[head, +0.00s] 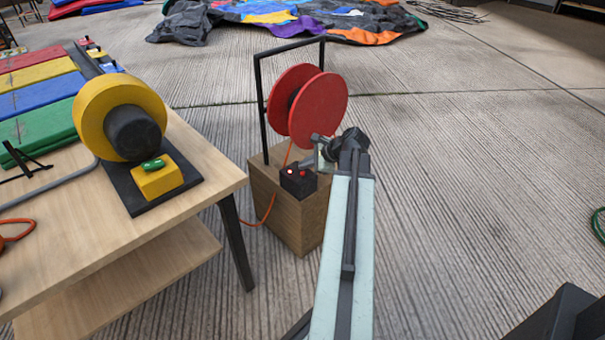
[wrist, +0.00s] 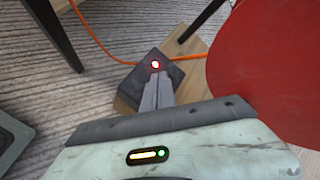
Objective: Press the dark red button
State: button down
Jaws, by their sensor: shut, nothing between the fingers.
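The red button (wrist: 155,64) is on top of a small black box (wrist: 138,73) and shows in the wrist view as a glowing red spot with a pale centre. In the head view the black box (head: 297,184) sits on a wooden block, with a small red spot, the button (head: 303,173), on its top. My gripper (wrist: 160,78) is shut and empty, its fingertips over the box and close beside the button. In the head view my gripper (head: 310,168) reaches in from the right. I cannot tell whether the fingertips touch the button or box.
A red cable reel (head: 318,112) stands on the wooden block (head: 292,215) behind the box, close to my gripper. A black frame rises there. At left, a wooden table (head: 62,252) holds a yellow blower (head: 92,112) with a green button (head: 153,164). Open concrete floor lies to the right.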

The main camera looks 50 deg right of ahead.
jog(key=shift+f, duration=0.1)
dwell(0.7)
jog(key=shift+f+b, duration=0.3)
jog(key=shift+b, duration=0.1)
jog(key=shift+f+b, duration=0.4)
dwell(0.5)
jog(key=shift+r, duration=0.15)
jog(key=shift+r+p, duration=0.7)
jog(key=shift+p, duration=0.15)
notch_tip(320, 180, up, 5)
jog(key=p, duration=0.5)
jog(key=shift+f, duration=0.1)
dwell(0.6)
